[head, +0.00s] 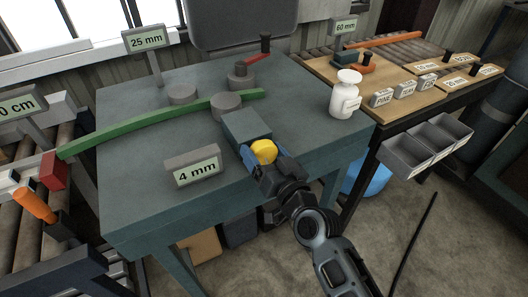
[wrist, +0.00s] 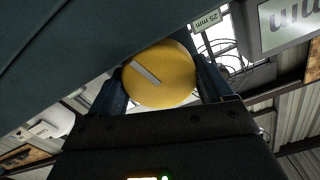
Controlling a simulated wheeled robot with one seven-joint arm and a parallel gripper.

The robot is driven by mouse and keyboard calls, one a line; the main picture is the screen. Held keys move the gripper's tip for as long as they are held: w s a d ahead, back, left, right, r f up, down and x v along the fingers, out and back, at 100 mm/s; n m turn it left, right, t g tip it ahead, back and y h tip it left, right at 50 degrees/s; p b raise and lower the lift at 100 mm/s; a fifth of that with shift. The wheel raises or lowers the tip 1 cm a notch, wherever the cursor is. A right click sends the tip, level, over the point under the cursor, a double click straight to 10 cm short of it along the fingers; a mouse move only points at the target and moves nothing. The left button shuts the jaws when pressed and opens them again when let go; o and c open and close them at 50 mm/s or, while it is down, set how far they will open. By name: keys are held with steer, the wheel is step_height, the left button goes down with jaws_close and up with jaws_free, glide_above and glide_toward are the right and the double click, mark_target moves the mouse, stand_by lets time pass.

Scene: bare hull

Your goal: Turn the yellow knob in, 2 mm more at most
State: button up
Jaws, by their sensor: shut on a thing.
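The yellow knob (head: 264,150) sits at the front face of a grey-green block (head: 246,127) on the bench. In the wrist view the yellow knob (wrist: 160,74) shows its round face with a pale slanted bar mark. My gripper (head: 262,157) is shut on the knob, with one finger on each side of it; in the wrist view my gripper (wrist: 160,88) spans the knob from left to right. A sign reading 4 mm (head: 193,168) stands on the bench left of the knob. The knob's shaft is hidden.
A long green bar (head: 160,122) lies across the bench past round grey posts (head: 227,106). A 25 mm sign (head: 147,40) stands behind. A white bottle (head: 345,94) stands at the right edge. Grey bins (head: 428,147) hang off the neighbouring bench. The bench's front right is clear.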

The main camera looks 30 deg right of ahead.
stand_by(0.5)
steer(key=o, duration=1)
steer(key=shift+c, duration=0.2)
steer(key=shift+s, duration=0.1)
steer(key=shift+s+f, duration=0.1)
steer(key=shift+s, duration=0.2)
steer(key=s+b, duration=0.3)
steer(key=s, duration=0.4)
